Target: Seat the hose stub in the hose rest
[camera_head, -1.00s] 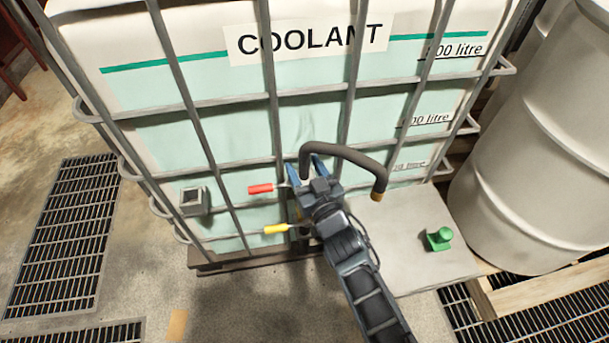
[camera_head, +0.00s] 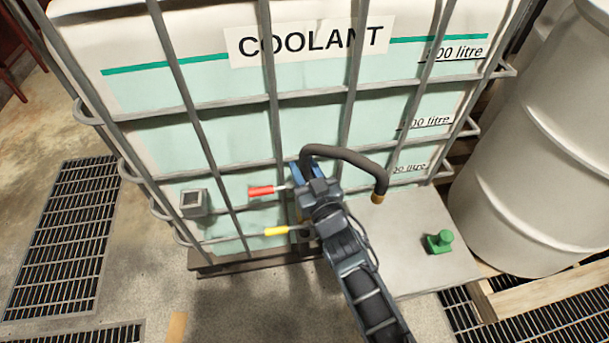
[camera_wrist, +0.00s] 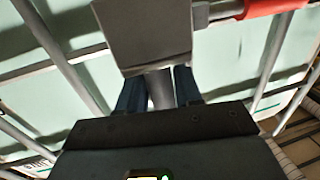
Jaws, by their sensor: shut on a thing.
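The hose stub (camera_head: 345,154) is a dark bent hose with a brass-coloured end (camera_head: 377,197) hanging at the right. My gripper (camera_head: 303,170) is shut on its left end, in front of the coolant tank's cage. In the wrist view a grey round piece (camera_wrist: 160,88) shows between my fingers, behind a pale grey plate (camera_wrist: 145,38) that hides the fingertips. A small grey square open-topped holder (camera_head: 194,203), which looks like the hose rest, is fixed to the cage at the left, apart from my gripper.
A red-handled valve (camera_head: 262,191) and a yellow-handled valve (camera_head: 276,231) stick out just left of my gripper. Cage bars (camera_head: 270,100) cross the tank. A green fitting (camera_head: 439,242) stands on a grey ledge (camera_head: 415,225). A large pale drum (camera_head: 545,150) stands at the right.

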